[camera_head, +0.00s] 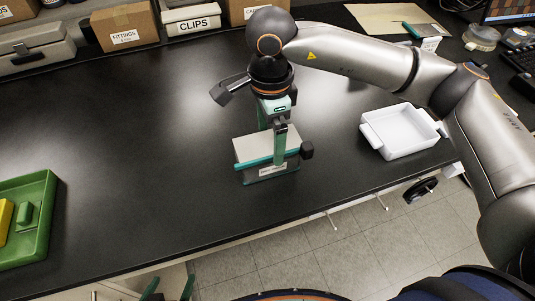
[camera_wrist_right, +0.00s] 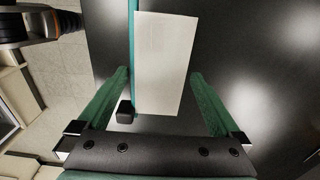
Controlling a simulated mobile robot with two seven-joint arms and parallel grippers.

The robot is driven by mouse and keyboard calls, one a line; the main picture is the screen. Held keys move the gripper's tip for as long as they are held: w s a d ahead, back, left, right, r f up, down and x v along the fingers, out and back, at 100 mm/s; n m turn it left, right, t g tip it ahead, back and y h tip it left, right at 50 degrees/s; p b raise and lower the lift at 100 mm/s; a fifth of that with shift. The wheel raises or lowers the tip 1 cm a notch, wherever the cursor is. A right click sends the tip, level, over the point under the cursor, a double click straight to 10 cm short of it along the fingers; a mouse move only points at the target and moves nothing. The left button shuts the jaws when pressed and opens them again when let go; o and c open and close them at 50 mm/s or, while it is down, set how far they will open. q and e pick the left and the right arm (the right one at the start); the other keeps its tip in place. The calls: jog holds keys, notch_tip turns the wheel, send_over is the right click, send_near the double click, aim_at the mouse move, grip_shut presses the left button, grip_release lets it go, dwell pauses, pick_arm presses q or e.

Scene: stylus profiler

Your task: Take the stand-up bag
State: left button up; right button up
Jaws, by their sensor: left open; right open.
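The stand-up bag (camera_head: 254,148) stands on the black bench near its front edge, with a pale panel, a teal strip, a small label and a black knob-like part at its right end. My right gripper (camera_head: 273,138) is above it, open, one finger passing in front of it. In the right wrist view the bag's pale face (camera_wrist_right: 165,62) lies between the two spread green fingers (camera_wrist_right: 158,95), with bare space beside the right finger. I cannot tell whether the fingers touch it. My left gripper (camera_head: 168,291) shows only its green fingers at the bottom edge, open and empty.
A white tray (camera_head: 402,132) sits to the right of the bag. A green tray (camera_head: 49,207) with a yellow item is at the far left. Boxes (camera_head: 124,25) and a CLIPS bin (camera_head: 193,17) line the back. The bench between is clear.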

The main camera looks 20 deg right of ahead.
aim_at(270, 150)
jog(key=shift+f+p, duration=0.7)
jog(key=shift+f, duration=2.3)
jog(key=c, duration=1.3)
jog(key=shift+r, duration=0.2)
jog(key=shift+r+b, duration=0.35)
jog(key=shift+r, duration=0.25)
jog(key=s+r+b, duration=0.2)
jog(key=s+r, duration=0.9)
jog(key=s, duration=0.3)
jog(key=shift+d+r+b, duration=0.15)
jog(key=shift+r+b, duration=0.1)
jog(key=shift+b, duration=0.05)
